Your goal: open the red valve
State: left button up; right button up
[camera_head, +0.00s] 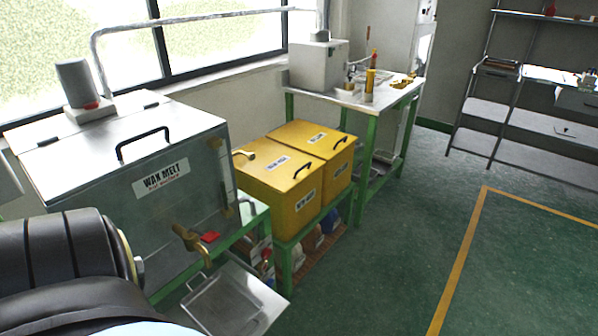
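A metal wax melt tank (180,190) stands at the left with its lid down. A brass tap (187,238) sticks out low on its front. A small red valve handle (209,237) sits beside the tap and looks roughly level. A shallow metal tray (222,303) is below the tap, partly cut off by the bottom edge. A black arm part of mine fills the lower left and hides the tank's lower left side. Neither of my grippers shows in this view.
Two yellow boxes (283,192) with black handles stand on a green frame right of the tank. A green-legged table (340,98) with a white machine (318,65) is behind them. Shelving (500,112) is at the right. The green floor (395,255) is clear.

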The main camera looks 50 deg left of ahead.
aim_at(265, 254)
jog(key=i, duration=1.3)
jog(key=u, duration=2.05)
